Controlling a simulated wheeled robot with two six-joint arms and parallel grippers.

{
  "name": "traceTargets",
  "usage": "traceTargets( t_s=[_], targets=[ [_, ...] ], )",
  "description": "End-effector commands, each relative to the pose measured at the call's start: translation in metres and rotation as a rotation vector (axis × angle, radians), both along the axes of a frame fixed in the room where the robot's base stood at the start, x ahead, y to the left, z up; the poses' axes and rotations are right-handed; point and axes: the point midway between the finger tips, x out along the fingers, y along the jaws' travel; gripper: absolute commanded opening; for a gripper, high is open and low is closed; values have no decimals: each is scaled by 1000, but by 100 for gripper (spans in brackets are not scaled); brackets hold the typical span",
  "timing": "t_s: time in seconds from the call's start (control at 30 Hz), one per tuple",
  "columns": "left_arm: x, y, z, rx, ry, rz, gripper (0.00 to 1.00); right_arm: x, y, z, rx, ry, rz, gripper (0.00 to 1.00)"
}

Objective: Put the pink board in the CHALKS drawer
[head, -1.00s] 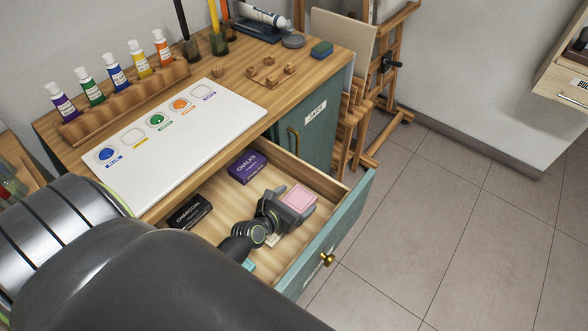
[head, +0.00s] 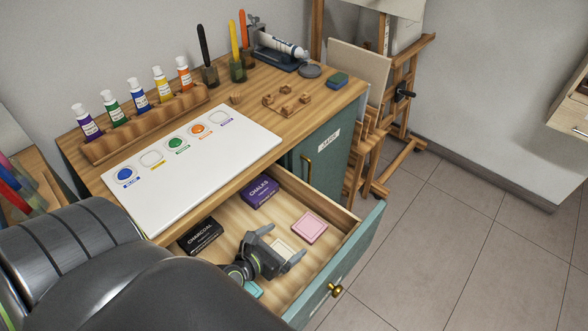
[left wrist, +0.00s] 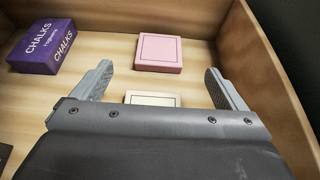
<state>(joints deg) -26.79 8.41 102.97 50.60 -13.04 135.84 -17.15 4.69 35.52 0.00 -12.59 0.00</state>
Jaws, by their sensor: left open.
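The pink board (head: 309,227) lies flat on the floor of the open drawer (head: 345,262), near its right side. It also shows in the left wrist view (left wrist: 159,52), beyond my fingertips. My right gripper is not in view.
A black CHARCOAL box (head: 199,235) lies at the drawer's left. A cream board (left wrist: 152,98) is partly hidden by my gripper, and a teal piece (head: 253,289) shows beside my wrist. The cabinet top holds a white palette sheet (head: 190,190) and several paint tubes.

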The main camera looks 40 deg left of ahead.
Motion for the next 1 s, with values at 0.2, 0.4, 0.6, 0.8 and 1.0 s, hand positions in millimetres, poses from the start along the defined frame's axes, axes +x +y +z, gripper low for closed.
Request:
traceTargets(
  t_s=[0.2,0.4,0.6,0.8,1.0],
  targets=[
    [-18,2,8,1,-1,0,94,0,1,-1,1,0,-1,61],
    [-20,2,9,1,-2,0,94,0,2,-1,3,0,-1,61],
    [-20,2,9,1,-2,0,94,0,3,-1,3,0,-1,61],
    [-20,2,9,1,-2,0,94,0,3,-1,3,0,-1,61],
    [-20,2,31,1,-3,0,94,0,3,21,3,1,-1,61]
  ],
)
